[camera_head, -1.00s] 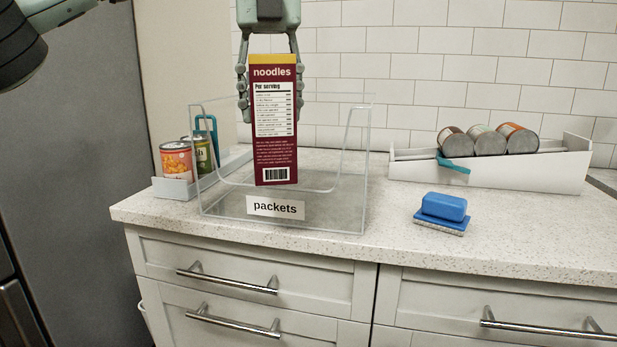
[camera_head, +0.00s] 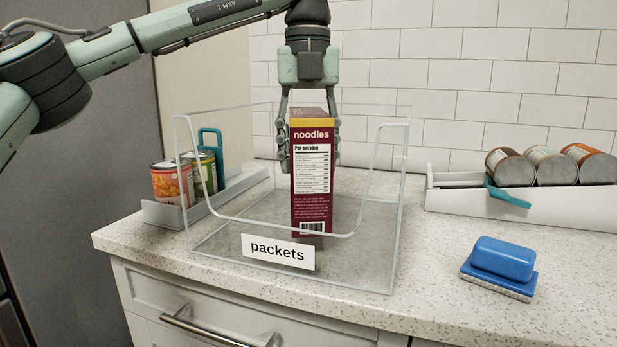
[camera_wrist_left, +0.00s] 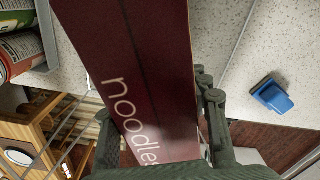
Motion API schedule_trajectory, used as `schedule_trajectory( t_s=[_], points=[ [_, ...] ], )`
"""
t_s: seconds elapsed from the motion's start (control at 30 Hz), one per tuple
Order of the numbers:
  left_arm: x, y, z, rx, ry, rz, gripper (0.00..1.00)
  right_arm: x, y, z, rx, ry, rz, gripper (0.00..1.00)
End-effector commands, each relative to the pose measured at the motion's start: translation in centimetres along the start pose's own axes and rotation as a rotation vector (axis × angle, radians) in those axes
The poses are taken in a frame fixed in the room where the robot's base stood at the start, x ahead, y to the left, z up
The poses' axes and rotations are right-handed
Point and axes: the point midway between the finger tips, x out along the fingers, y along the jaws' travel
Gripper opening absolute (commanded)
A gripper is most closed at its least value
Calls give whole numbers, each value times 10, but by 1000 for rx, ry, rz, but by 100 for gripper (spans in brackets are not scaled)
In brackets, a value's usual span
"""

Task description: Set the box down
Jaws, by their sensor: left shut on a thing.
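The noodles box (camera_head: 312,205), dark red with a yellow top edge, stands upright inside the clear bin (camera_head: 345,268) labelled "packets". My left gripper (camera_head: 310,160) comes down from above and is shut on the box, a finger on each side of its upper part. The box's lower end is low in the bin, seen through the clear front wall; I cannot tell whether it touches the bin floor. In the left wrist view the box (camera_wrist_left: 140,70) fills the middle between the fingers. My right gripper is not in view.
Left of the bin, a grey tray (camera_head: 158,213) holds upright cans (camera_head: 171,183) and a teal-handled thing. A blue brush or sponge (camera_head: 503,258) lies on the counter at right. A white rack (camera_head: 560,208) with several lying cans stands behind it. Counter (camera_head: 440,270) between them is clear.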

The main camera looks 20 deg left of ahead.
Motion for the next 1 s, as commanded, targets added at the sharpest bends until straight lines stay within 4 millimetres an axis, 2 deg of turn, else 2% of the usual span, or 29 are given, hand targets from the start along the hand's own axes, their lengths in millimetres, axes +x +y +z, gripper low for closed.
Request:
schedule_trajectory(
  t_s=[0.2,0.57,0.6,0.73,1.0],
  points=[
    [29,1,0,-1,1,1,0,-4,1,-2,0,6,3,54],
    [33,0,0,0,0,-1,0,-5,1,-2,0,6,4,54],
    [33,0,0,0,1,0,50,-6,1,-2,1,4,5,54],
    [33,0,0,0,1,0,66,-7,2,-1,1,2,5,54],
    [32,0,0,0,1,0,67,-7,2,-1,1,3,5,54]
  ],
)
